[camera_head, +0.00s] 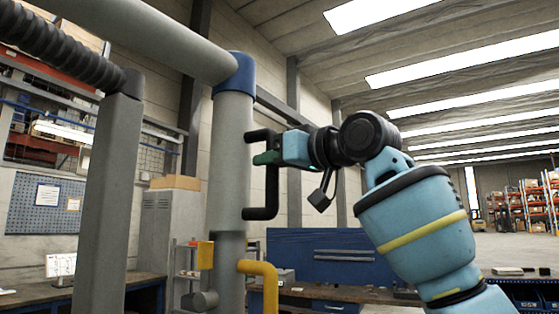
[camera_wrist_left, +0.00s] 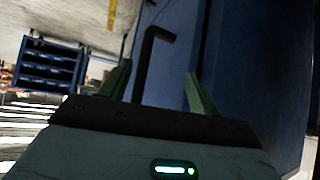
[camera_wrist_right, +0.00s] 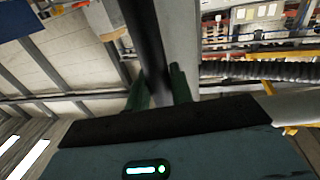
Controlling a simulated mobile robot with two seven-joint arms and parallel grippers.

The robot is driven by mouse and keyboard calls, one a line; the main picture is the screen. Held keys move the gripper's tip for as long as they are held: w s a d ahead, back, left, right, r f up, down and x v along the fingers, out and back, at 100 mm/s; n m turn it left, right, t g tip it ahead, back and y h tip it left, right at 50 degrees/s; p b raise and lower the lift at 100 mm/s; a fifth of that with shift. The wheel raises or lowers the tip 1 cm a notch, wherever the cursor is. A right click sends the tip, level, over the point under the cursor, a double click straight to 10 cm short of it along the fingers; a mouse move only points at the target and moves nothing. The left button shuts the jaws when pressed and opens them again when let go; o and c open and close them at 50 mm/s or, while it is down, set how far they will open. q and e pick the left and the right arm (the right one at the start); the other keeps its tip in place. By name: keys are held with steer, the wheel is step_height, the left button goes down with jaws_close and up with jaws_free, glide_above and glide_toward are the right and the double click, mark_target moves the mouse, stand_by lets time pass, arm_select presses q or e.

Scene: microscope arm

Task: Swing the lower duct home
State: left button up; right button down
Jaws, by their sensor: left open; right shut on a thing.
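The upright grey duct (camera_head: 232,150) hangs below a blue collar (camera_head: 234,74) in the head view and meets a lower section near its yellow fittings. A black C-shaped handle (camera_head: 271,190) stands out from its right side. My right gripper (camera_head: 266,158) is shut on the upper part of this handle. In the right wrist view the dark handle bar (camera_wrist_right: 145,40) runs between the fingers. My left gripper (camera_wrist_left: 158,75) shows only in its own wrist view, open, with a black bent bar (camera_wrist_left: 148,60) visible between its fingers; its depth I cannot tell.
A yellow bent pipe (camera_head: 262,270) and a yellow box (camera_head: 205,254) sit low by the duct. A grey post (camera_head: 106,190) with a ribbed hose (camera_head: 60,45) stands at left. A blue cabinet (camera_head: 320,255) and benches are behind. The air right of the duct holds my right arm.

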steer(key=shift+s+d+r, duration=0.1)
steer(key=shift+s+d, duration=0.05)
steer(key=c, duration=1.3)
jaws_free()
steer(key=shift+c, duration=0.2)
steer(key=shift+o, duration=0.3)
steer(key=v, duration=0.7)
steer(key=shift+s+d, duration=0.25)
steer(key=shift+s, duration=0.05)
